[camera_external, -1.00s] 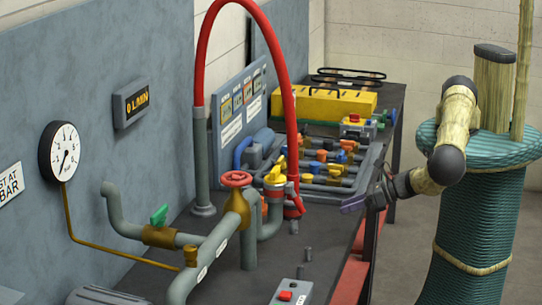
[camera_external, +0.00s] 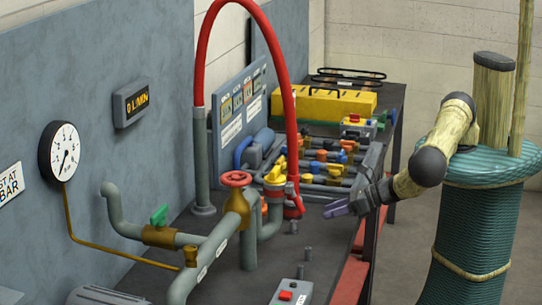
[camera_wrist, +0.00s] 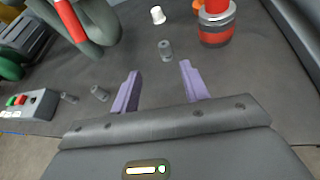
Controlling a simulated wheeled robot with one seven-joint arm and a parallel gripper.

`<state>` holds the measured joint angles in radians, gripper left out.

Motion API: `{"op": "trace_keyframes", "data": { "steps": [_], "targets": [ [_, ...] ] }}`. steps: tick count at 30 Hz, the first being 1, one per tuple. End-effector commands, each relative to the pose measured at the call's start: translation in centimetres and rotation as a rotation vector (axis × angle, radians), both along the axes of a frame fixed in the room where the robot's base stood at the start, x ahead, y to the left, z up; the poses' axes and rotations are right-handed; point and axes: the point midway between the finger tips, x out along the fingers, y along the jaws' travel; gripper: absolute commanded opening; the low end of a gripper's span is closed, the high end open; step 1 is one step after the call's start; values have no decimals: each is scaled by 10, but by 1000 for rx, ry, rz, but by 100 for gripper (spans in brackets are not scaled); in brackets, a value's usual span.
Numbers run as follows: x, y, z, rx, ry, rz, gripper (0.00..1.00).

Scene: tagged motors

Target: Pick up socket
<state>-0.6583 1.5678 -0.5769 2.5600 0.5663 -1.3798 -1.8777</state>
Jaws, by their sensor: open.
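My gripper (camera_external: 334,211) is open and empty, with its purple fingers held over the right side of the grey bench. In the wrist view the two fingers of my gripper (camera_wrist: 160,68) stand apart. A small grey cylinder like a socket (camera_wrist: 165,50) stands on the bench just beyond the gap between them, with a dark top. Similar small grey cylinders lie or stand at the left in that view, one nearer (camera_wrist: 99,93) and one farther left (camera_wrist: 68,98). I cannot tell which one is the named socket. Small grey cylinders also show in the external view (camera_external: 308,253).
A control box with red and green buttons (camera_external: 290,294) sits at the front of the bench. Pipework with a red handwheel (camera_external: 236,179) and a red hose (camera_external: 291,120) stands left of my gripper. A white piece (camera_wrist: 158,14) and a red-and-grey fitting (camera_wrist: 214,24) lie beyond the fingers.

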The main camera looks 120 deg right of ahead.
Motion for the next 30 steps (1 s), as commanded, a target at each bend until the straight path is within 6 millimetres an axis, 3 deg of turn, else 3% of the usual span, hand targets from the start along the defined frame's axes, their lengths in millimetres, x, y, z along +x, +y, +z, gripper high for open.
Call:
{"op": "trace_keyframes", "data": {
  "steps": [9, 18, 30],
  "targets": [
    [19, -13, -14, 0, -3, -1, 45],
    [53, -36, -25, 1, -1, 0, 45],
    [56, -40, -27, 0, 0, -3, 45]
  ]
}}
